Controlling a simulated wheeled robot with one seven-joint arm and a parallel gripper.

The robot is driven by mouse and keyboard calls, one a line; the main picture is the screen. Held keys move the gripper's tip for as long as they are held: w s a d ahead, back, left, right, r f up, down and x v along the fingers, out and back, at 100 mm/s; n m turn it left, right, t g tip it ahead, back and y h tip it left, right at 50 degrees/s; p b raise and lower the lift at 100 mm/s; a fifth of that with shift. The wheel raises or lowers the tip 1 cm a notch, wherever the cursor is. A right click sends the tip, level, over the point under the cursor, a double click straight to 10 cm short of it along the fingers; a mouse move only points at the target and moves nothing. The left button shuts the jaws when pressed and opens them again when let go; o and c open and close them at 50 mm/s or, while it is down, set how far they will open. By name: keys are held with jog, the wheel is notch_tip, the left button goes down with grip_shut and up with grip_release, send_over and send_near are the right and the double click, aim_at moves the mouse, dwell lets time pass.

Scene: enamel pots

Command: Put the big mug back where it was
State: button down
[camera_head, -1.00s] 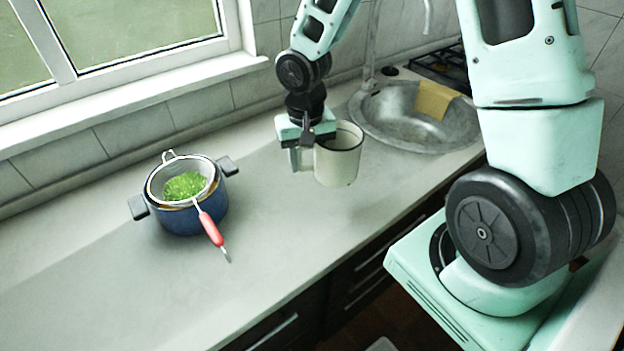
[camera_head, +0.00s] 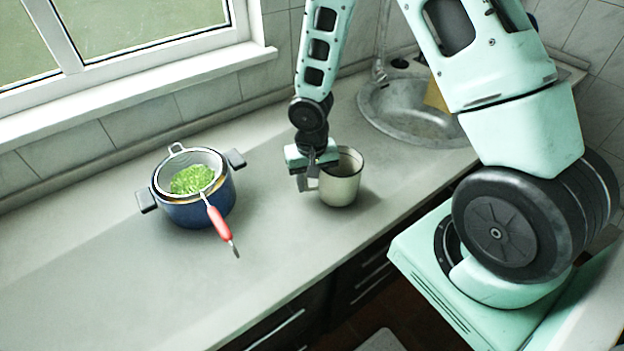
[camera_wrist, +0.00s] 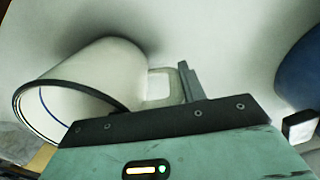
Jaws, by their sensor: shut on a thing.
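The big mug (camera_head: 341,188), cream-white with a dark rim, is upright at or just above the counter, between the pot and the sink. I cannot tell for sure whether its base touches the counter. My gripper (camera_head: 308,183) is at the mug's left side, shut on its handle. In the wrist view the mug (camera_wrist: 100,82) lies on the left with its open mouth to the lower left. Its handle (camera_wrist: 160,88) meets the gripper finger (camera_wrist: 190,82); the other finger is hard to make out.
A blue pot (camera_head: 198,212) with dark side handles stands on the left. A strainer (camera_head: 217,172) with green contents and a red handle rests on it. A metal sink (camera_head: 400,122) holding a tan cloth is behind on the right. The counter (camera_head: 130,285) in front is clear.

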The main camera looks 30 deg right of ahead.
jog(key=shift+f, duration=0.15)
jog(key=c, duration=0.8)
grip_release()
jog(key=shift+c, duration=0.2)
